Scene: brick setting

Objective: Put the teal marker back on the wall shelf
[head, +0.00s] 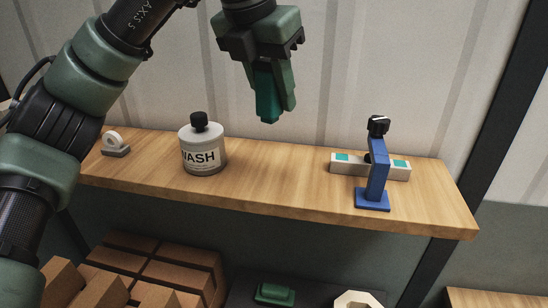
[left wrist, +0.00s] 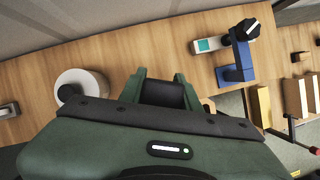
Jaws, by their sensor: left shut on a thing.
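My left gripper (head: 272,110) hangs above the wooden wall shelf (head: 270,190), pointing down, between the white bottle and the blue stand in the head view. It is shut on a teal piece (head: 267,95), which I take to be the teal marker; the fingers hide part of it. It looks clear of the shelf top. In the left wrist view the fingers (left wrist: 163,88) show over the shelf (left wrist: 120,48), but the marker cannot be made out there. My right gripper is in neither view.
A white bottle (head: 203,157) stands on the shelf, left of the gripper. A blue stand (head: 377,182) stands at right, before a white block (head: 345,170) with teal patches. A small grey-white holder (head: 115,146) sits far left. The shelf middle is clear. Brown boxes (head: 180,272) are below.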

